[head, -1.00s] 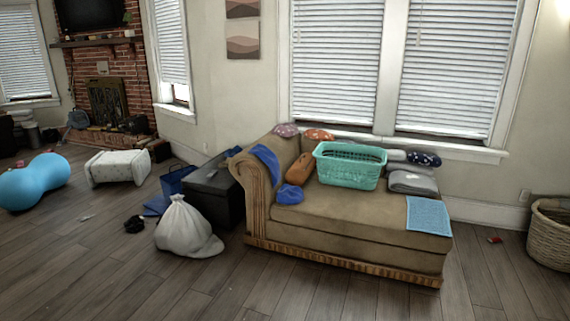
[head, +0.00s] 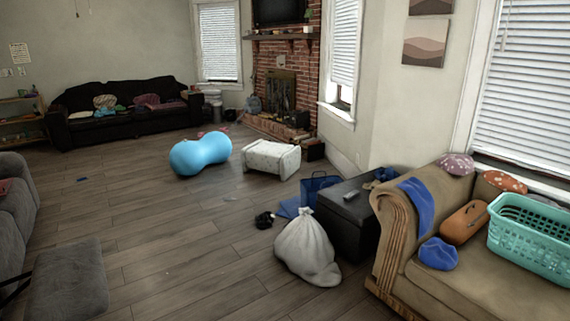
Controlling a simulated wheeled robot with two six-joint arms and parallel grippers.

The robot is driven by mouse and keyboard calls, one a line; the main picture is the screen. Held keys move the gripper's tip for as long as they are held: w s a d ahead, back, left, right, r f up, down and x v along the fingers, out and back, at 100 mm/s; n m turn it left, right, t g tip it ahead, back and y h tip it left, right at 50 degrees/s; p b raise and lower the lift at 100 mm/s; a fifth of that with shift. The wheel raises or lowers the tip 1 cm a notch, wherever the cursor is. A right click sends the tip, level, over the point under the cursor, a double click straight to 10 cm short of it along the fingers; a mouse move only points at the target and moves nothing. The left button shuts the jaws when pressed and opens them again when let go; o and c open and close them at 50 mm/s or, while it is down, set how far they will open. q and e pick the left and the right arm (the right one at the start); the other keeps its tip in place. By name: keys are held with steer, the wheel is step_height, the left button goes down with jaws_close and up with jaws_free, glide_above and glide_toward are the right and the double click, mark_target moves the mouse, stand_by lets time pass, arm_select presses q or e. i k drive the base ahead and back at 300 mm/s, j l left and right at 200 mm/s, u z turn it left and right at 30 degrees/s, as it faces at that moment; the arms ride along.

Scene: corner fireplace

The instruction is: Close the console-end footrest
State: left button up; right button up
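A grey footrest (head: 68,282) sticks out into the room at the lower left of the head view, its flat pad raised off the floor. A dark metal link shows at its left edge, between it and the grey couch (head: 14,215) at the left border. Most of the couch is cut off by the frame, and no console is visible. Neither of my grippers is in view.
Open wood floor (head: 170,240) lies right of the footrest. A white bag (head: 306,250), a black chest (head: 347,210) and a tan chaise (head: 450,285) bound it on the right. A blue peanut ball (head: 200,153) and a dark sofa (head: 120,115) are farther back.

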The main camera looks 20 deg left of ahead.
mark_target(69, 283)
steer(key=i+u, duration=0.2)
steer(key=u, duration=0.2)
steer(key=i+l+u, duration=0.1)
steer(key=u, duration=0.3)
steer(key=i+l+u, duration=0.15)
steer(key=u, duration=0.3)
steer(key=i+l+u, duration=0.2)
steer(key=u, duration=0.2)
steer(key=i+l+u, duration=0.15)
steer(key=u, duration=0.25)
steer(key=i+l+z, duration=0.1)
steer(key=l+z, duration=0.2)
steer(key=i+z, duration=0.2)
steer(key=i, duration=1.05)
steer(key=i+u, duration=0.2)
steer(key=i, duration=0.3)
steer(key=i+l+u, duration=0.25)
steer(key=i, duration=0.2)
steer(key=i+l+u, duration=0.2)
steer(key=i, duration=0.3)
